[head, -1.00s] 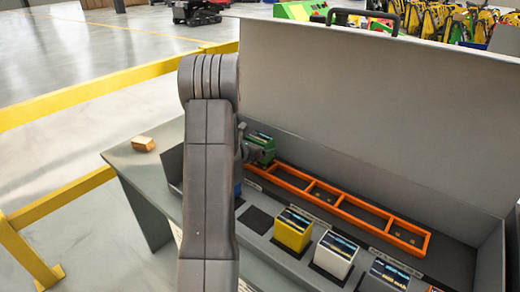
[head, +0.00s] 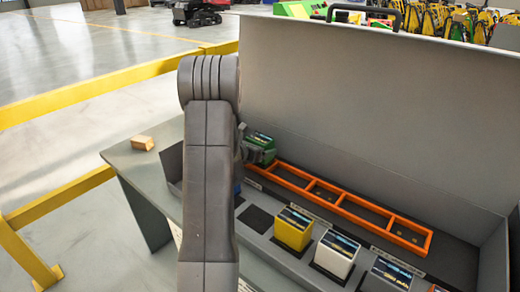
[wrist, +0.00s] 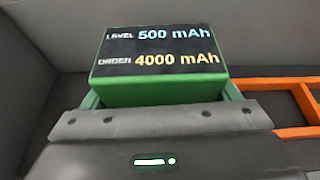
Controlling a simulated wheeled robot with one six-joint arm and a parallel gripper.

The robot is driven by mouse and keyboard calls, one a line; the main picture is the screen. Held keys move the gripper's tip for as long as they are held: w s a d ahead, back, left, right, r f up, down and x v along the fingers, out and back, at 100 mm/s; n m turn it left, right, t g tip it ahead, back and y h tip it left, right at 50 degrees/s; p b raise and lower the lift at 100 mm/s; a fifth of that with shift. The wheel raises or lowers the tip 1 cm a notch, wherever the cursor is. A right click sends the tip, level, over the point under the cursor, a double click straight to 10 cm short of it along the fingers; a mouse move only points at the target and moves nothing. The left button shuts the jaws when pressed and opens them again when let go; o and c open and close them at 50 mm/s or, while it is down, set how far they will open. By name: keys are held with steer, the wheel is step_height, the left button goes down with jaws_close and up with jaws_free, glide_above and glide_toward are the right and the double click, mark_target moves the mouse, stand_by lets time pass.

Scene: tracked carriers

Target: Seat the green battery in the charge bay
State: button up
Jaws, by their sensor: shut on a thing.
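The green battery (wrist: 160,92) fills the middle of the wrist view, its dark label reading "LEVEL 500 mAh" and "ORDER 4000 mAh". My gripper (head: 250,152) is shut on the green battery, which also shows in the head view (head: 265,148). The battery is at the left end of the orange divided frame (head: 345,207), near the back wall of the grey case. The frame also shows at the right of the wrist view (wrist: 285,86). My arm hides part of the battery and the frame's left end. I cannot tell whether the battery's underside touches anything.
A wooden block (head: 142,142) lies on the table's left end.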

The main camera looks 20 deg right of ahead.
mark_target(260, 138)
steer(key=shift+f+b, duration=1.05)
steer(key=shift+b, duration=0.35)
steer(key=o, duration=1.8)
steer(key=shift+r, duration=0.1)
steer(key=shift+o, duration=0.8)
step_height(260, 138, up, 10)
